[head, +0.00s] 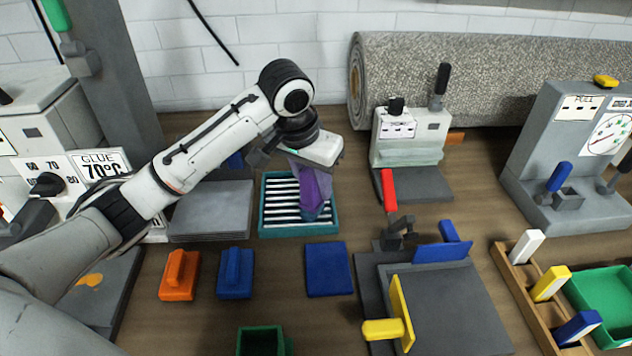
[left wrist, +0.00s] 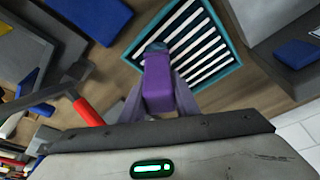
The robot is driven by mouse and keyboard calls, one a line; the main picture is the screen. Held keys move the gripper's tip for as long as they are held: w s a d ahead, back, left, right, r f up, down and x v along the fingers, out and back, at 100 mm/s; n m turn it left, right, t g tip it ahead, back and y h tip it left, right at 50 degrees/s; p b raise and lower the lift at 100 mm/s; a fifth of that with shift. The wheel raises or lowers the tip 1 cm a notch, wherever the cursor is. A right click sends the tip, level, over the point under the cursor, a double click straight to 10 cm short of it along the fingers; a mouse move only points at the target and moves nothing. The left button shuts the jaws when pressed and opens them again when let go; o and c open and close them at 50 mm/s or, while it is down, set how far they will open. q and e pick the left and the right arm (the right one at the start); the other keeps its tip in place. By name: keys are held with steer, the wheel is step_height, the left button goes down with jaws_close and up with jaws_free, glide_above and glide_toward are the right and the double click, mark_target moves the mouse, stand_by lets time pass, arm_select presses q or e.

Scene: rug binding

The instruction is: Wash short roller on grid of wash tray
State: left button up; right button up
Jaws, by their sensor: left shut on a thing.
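The wash tray (head: 263,222) is a teal, open tray with a grid of white bars over a dark bottom. It also shows in the left wrist view (left wrist: 233,60). My left gripper (head: 314,178) is above the right part of the tray, pointing down, and is shut on the purple handle of the short roller (left wrist: 158,88). The roller's blue-grey end (head: 312,213) is over the grid near the tray's front right. I cannot tell whether it touches the bars. The gripper hides the tray's back right part. My right gripper is not in view.
A blue pad (head: 328,270), a blue block (head: 235,272) and an orange block (head: 180,275) lie in front of the tray. A grey slab (head: 211,210) is at its left. A machine with a red lever (head: 388,190) stands at its right. A rolled rug (head: 480,80) lies behind.

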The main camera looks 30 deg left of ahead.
arm_select(q)
steer(key=shift+s+a, duration=0.6)
steer(key=shift+a, duration=0.4)
steer(key=shift+s+a, duration=0.65)
steer(key=shift+a, duration=0.3)
steer(key=shift+s+a, duration=0.6)
steer(key=shift+a, duration=0.4)
steer(key=shift+w+d+r, duration=0.1)
steer(key=shift+w+d, duration=0.5)
steer(key=shift+d, duration=0.3)
steer(key=shift+w+d, duration=0.55)
steer(key=shift+d, duration=0.3)
steer(key=shift+w+d, duration=0.45)
steer(key=shift+d, duration=0.35)
steer(key=shift+w+d, duration=0.45)
steer(key=shift+d, duration=0.3)
steer(key=shift+r, duration=3.9)
